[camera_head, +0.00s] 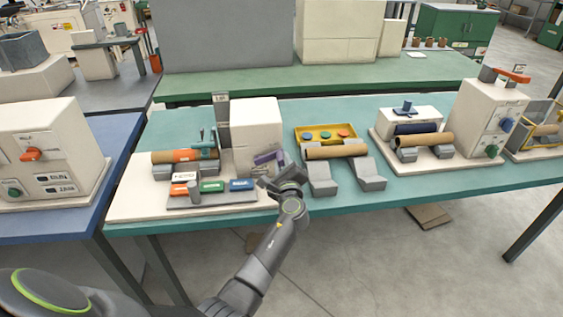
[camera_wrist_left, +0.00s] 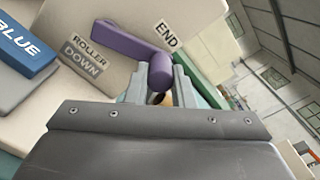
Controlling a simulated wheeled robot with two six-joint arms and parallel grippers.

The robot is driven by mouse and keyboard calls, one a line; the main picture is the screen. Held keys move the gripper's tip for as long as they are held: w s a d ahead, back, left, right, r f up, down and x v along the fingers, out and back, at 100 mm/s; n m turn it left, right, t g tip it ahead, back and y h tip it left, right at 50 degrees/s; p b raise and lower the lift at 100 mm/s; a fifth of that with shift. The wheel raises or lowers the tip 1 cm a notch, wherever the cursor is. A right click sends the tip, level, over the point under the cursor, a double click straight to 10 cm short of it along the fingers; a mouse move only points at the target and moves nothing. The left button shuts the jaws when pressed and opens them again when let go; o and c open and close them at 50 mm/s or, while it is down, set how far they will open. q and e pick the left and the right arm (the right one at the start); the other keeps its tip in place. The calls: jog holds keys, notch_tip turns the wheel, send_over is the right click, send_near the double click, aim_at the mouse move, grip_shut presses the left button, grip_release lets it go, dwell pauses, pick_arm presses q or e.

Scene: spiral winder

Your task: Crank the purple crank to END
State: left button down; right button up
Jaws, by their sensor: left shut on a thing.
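The purple crank (camera_head: 266,157) is on the white spiral winder housing (camera_head: 256,120) in the head view, mostly behind my left gripper (camera_head: 280,177). In the left wrist view the crank's arm (camera_wrist_left: 128,43) runs from upper left to its round handle (camera_wrist_left: 161,72). The END label (camera_wrist_left: 167,33) is on the housing just above the handle. My left gripper (camera_wrist_left: 158,85) is shut on the handle, one finger on each side. A ROLLER DOWN label (camera_wrist_left: 85,57) is on the housing to the left. My right gripper is not in view.
Cardboard tubes on grey supports (camera_head: 322,176) and a yellow tray (camera_head: 325,131) are to the right. A blue table (camera_head: 62,219) is at left.

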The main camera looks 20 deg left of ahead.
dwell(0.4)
pick_arm(q)
jog(key=c, duration=1.2)
grip_release()
jog(key=shift+c, duration=0.2)
jog(key=shift+f, duration=0.1)
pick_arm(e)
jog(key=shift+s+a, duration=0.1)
